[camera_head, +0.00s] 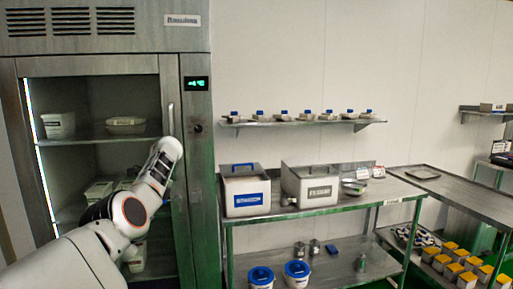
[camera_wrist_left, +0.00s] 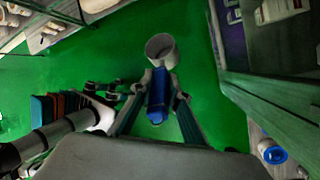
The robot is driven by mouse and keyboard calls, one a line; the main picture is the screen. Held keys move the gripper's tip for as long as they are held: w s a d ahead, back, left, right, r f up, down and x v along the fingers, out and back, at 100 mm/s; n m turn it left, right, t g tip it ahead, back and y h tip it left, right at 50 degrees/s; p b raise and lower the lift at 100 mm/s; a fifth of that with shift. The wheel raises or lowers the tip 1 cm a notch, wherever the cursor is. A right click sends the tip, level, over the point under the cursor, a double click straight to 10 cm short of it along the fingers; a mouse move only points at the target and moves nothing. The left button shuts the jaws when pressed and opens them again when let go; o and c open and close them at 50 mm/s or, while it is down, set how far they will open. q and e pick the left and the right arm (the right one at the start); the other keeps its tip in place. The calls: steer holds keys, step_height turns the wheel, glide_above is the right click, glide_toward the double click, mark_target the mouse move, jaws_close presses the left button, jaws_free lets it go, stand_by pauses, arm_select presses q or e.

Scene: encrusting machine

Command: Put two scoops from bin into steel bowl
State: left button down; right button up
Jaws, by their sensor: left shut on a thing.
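In the left wrist view my left gripper (camera_wrist_left: 157,105) is shut on the blue handle of a scoop (camera_wrist_left: 160,50), whose round pale cup points away from the wrist over green floor. The cup's inside looks pale, and I cannot tell if it holds anything.
A steel cabinet (camera_head: 187,200) with shelves of tubs stands at the left. A wall shelf (camera_head: 300,124) holds several blue-topped items. Blue-lidded buckets (camera_head: 262,279) stand on the table's lower shelf.

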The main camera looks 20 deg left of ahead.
arm_select(q)
steer(key=shift+w+d, duration=0.15)
steer(key=shift+d, duration=0.1)
steer(key=shift+d+n, duration=0.1)
steer(key=shift+n, duration=0.2)
steer(key=shift+w+d+h, duration=0.1)
steer(key=shift+d+h, duration=0.2)
steer(key=shift+d, duration=0.1)
steer(key=shift+w+d+r, duration=0.15)
steer(key=shift+w+d, duration=0.05)
steer(key=shift+d, duration=0.1)
steer(key=shift+s+n, duration=0.15)
steer(key=shift+n, duration=0.15)
steer(key=shift+t+h, duration=0.4)
steer(key=shift+h, duration=0.1)
steer(key=shift+w+d+r, duration=0.15)
steer(key=shift+w+d, duration=0.25)
steer(key=shift+d, duration=0.35)
steer(key=shift+w+d+r, duration=0.2)
steer(key=shift+w+d, duration=0.15)
steer(key=shift+d, duration=0.35)
steer(key=shift+w+d+r, duration=0.15)
steer(key=shift+w+d, duration=0.25)
steer(key=shift+d, duration=0.35)
